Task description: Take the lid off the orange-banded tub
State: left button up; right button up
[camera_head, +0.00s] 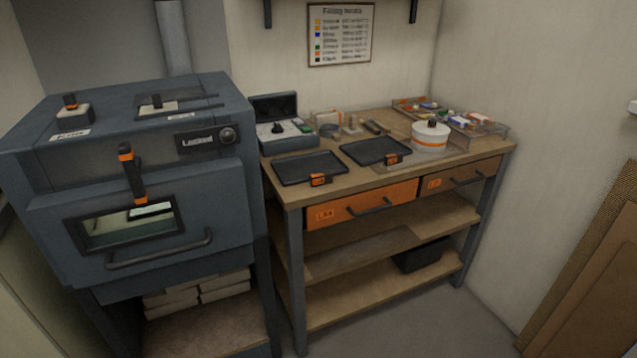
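A white round tub (430,141) with an orange band stands on the right part of the wooden bench. Its lid (431,130) is on top, white with a dark knob that shows some orange. The tub appears upright on a pale sheet or board. Neither of my grippers is in the view.
The wooden bench (350,196) carries two dark trays, the left one (309,167) and the right one (376,151), in front of the tub's left side. A clear tray (487,129) with small coloured items lies behind and right of the tub. A dark kiln (150,185) stands left.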

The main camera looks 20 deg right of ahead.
aim_at(430, 129)
jog(key=z, duration=1.4)
jog(key=i+l+u, duration=0.3)
jog(key=i+l, duration=0.3)
jog(key=i, duration=0.2)
jog(key=i+l+u, duration=0.25)
jog(key=i+l, duration=0.45)
jog(key=l, duration=0.1)
